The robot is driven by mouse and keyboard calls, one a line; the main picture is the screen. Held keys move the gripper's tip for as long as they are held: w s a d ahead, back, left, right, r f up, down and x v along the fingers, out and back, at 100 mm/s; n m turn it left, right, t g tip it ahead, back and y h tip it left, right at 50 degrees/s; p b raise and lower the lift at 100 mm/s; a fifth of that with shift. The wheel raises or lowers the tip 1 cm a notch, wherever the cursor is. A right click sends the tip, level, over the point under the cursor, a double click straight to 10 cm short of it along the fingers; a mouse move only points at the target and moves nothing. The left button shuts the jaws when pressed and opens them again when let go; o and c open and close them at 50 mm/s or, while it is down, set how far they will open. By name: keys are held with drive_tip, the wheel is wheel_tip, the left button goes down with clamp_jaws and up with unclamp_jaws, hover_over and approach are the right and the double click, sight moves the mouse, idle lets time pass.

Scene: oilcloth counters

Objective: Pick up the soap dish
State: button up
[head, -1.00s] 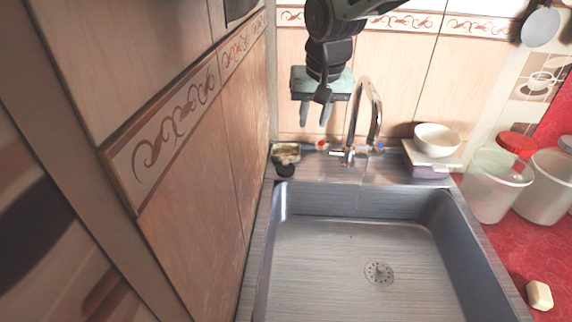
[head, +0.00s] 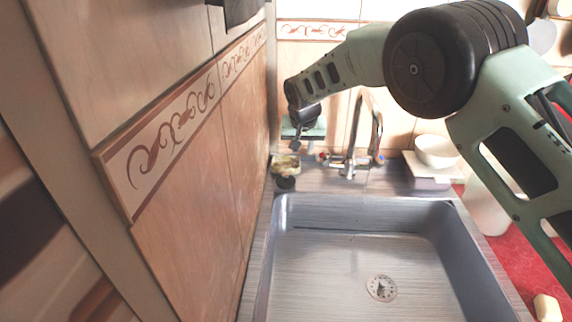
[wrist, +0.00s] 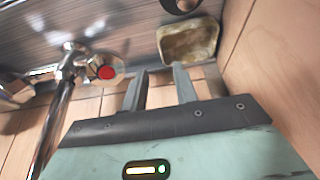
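The soap dish (head: 286,162) is a small, worn, yellowish-brown dish on the sink's back left corner ledge, close to the tiled wall. In the wrist view the soap dish (wrist: 190,42) lies ahead and a little right of the fingertips, near the wall. My gripper (head: 302,146) is at the back wall, just right of and behind the dish, partly hidden by my arm. In the wrist view my gripper (wrist: 161,70) shows two fingers spread with nothing between them. They look apart from the dish, though the exact height gap is hard to tell.
A small round black object (head: 285,183) sits right in front of the dish. The chrome faucet (head: 350,150) with a red-marked knob (wrist: 106,72) stands close to the right. A white bowl (head: 436,151) is farther right. The sink basin (head: 345,250) is empty.

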sight(286, 165)
drive_tip(key=shift+p+x, duration=0.85)
drive_tip(key=shift+x, duration=2.45)
drive_tip(key=shift+a, duration=0.1)
clamp_jaws()
